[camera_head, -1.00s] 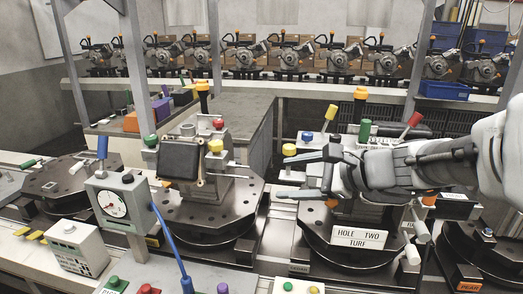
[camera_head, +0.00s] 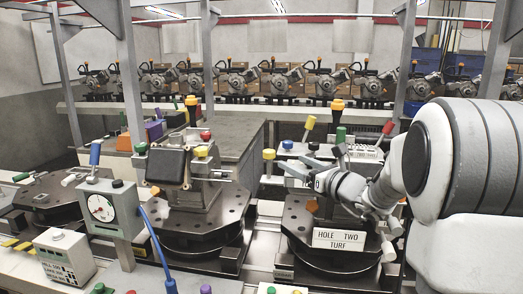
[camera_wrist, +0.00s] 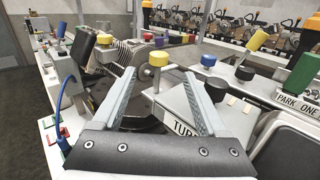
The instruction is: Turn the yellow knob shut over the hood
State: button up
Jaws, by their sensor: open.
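A yellow knob (camera_head: 268,154) on a thin stem stands at the left of the right-hand fixture. In the wrist view the yellow knob (camera_wrist: 158,58) shows between and just beyond my fingertips, with no contact visible. My gripper (camera_head: 294,163) is open, its fingers pointing left over the fixture; in the wrist view the open gripper (camera_wrist: 162,76) has nothing between its fingers but that knob's stem beyond. I cannot tell for certain which part is the hood. A grey sloped plate lettered "TUR" (camera_wrist: 180,115) lies under my right finger.
A blue knob (camera_head: 287,145), a yellow-topped lever (camera_head: 310,122), an orange-topped post (camera_head: 338,104) and a green handle (camera_head: 341,134) crowd the same fixture. A neighbouring fixture (camera_head: 190,215) stands left, with a gauge box (camera_head: 101,208) in front of it.

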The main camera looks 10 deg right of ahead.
aim_at(270, 155)
jog(key=p+x, duration=0.1)
jog(key=x, duration=1.4)
jog(key=shift+a, duration=0.1)
grip_shut()
